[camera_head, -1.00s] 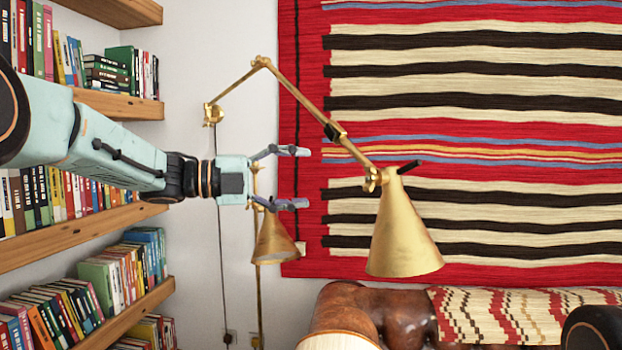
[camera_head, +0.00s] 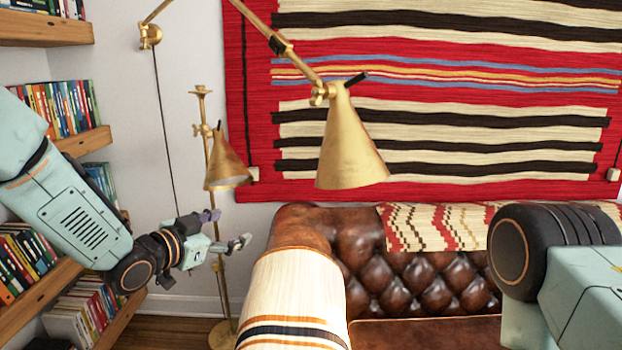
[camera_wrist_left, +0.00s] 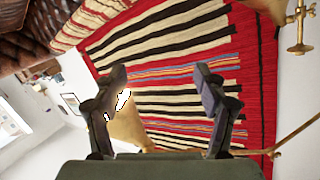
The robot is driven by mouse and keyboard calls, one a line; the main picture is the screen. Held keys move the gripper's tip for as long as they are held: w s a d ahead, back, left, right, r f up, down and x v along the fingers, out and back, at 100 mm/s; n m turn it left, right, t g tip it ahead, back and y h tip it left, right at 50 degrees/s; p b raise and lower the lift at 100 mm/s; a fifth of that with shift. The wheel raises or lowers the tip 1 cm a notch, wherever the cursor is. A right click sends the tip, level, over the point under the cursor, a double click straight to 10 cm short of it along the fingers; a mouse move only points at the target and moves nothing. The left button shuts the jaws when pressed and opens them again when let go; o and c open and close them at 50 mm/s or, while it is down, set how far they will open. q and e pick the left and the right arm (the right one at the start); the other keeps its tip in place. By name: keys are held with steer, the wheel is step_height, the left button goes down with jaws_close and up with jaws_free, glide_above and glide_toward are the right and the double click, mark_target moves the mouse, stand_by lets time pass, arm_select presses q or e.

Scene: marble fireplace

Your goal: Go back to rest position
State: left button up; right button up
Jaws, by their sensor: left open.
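My left gripper (camera_head: 228,230) is low at the left in the head view, in front of the floor lamp's pole. Its fingers are apart with nothing between them. The left wrist view shows the same open fingers (camera_wrist_left: 160,85), with the striped wall rug (camera_wrist_left: 185,65) beyond them. My right arm shows only in part at the lower right of the head view; its gripper is out of the picture.
A brass wall lamp (camera_head: 348,150) hangs over the brown leather sofa (camera_head: 405,280). A brass floor lamp (camera_head: 226,165) stands behind my left gripper. Bookshelves (camera_head: 85,140) line the left wall, close to my left arm. A striped blanket (camera_head: 295,285) covers the sofa arm.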

arm_select(q)
steer(key=s+a+f+n+g+y, duration=0.2)
steer(key=s+f+n+g, duration=0.15)
steer(key=s+f, duration=0.6)
steer(key=s+a+f+n+g+y, duration=0.1)
steer(key=s+f+n+g+y, duration=0.2)
steer(key=s+f, duration=0.7)
steer(key=s+a+f+n+g, duration=0.1)
steer(key=s+f+g, duration=0.1)
steer(key=s+f, duration=0.3)
steer(key=s+f+n+g+y+b, duration=0.1)
steer(key=s+f+g, duration=0.2)
steer(key=s, duration=1)
steer(key=s+a+f+n+g+y+b, duration=0.1)
steer(key=s+f+g, duration=0.1)
steer(key=s+f, duration=0.6)
steer(key=shift+s+a+f, duration=0.3)
steer(key=shift+s, duration=0.6)
